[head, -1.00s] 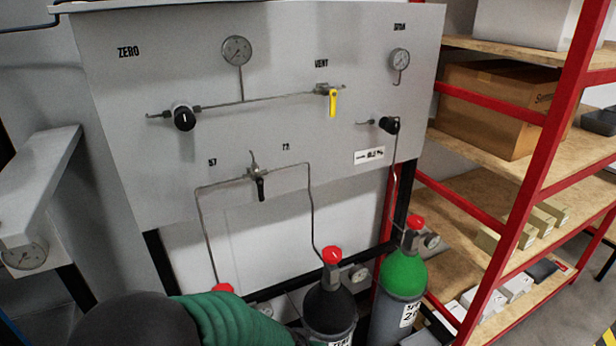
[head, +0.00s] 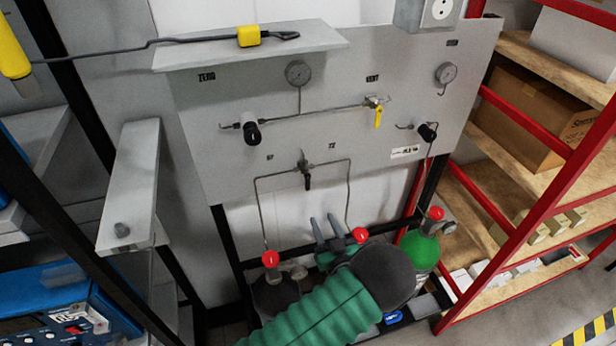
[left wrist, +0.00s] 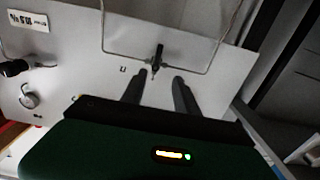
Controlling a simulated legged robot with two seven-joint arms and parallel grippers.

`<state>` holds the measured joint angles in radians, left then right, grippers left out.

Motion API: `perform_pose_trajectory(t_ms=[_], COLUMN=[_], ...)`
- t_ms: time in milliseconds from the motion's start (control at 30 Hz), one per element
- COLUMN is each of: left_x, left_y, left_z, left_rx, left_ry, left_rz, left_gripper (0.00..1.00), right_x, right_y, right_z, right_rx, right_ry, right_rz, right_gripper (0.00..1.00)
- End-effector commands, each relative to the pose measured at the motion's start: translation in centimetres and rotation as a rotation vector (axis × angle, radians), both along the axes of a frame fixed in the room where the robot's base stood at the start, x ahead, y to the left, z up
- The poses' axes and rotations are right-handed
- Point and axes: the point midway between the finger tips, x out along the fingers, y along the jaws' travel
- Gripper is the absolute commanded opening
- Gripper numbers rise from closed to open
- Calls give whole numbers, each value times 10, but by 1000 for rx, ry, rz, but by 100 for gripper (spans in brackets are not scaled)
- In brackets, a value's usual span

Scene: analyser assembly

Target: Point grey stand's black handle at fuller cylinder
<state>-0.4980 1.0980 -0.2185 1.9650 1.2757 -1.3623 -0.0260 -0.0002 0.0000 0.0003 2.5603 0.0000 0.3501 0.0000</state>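The grey stand is an upright panel (head: 225,165) with several valves. Its black handle (head: 307,182) sits on the lower pipe between two number labels and points down. The left cylinder (head: 275,290) has a red cap and a dark body, partly behind my arm. The middle cylinder's red cap (head: 360,234) shows, but its body is hidden by my arm. My left gripper (head: 325,224) is open and empty, below and slightly right of the handle, apart from it. In the left wrist view the handle (left wrist: 159,55) is just beyond the spread fingertips (left wrist: 160,76).
A green-shouldered cylinder (head: 420,250) stands at the right. A red-framed shelf (head: 510,245) with boxes is beyond it. A yellow valve handle (head: 378,117) and black knobs are higher on the panel. A grey ledge (head: 250,45) juts out along the top. A blue box (head: 60,300) is lower left.

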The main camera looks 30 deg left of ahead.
Motion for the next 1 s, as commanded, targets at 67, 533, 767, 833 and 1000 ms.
perform_pose_trajectory(t_ms=[67, 533, 767, 833, 1000], left_x=[11, 86, 100, 101, 101], left_y=[12, 101, 117, 117, 116], left_z=[-1, -3, -1, -1, -1], left_rx=[3, -1, -2, -1, -2], left_ry=[-1, -1, 1, 2, 1], left_rz=[2, 0, -2, -3, -3], left_gripper=[36, 36, 36, 36, 34], right_x=[0, 0, 0, 0, 0], right_y=[0, 0, 0, 0, 0], right_z=[-3, -20, -22, -22, -22], right_rx=[0, 0, 0, 0, 0], right_ry=[0, 0, 0, 0, 0], right_rz=[0, 0, 0, 0, 0], right_gripper=[36, 36, 36, 36, 36])
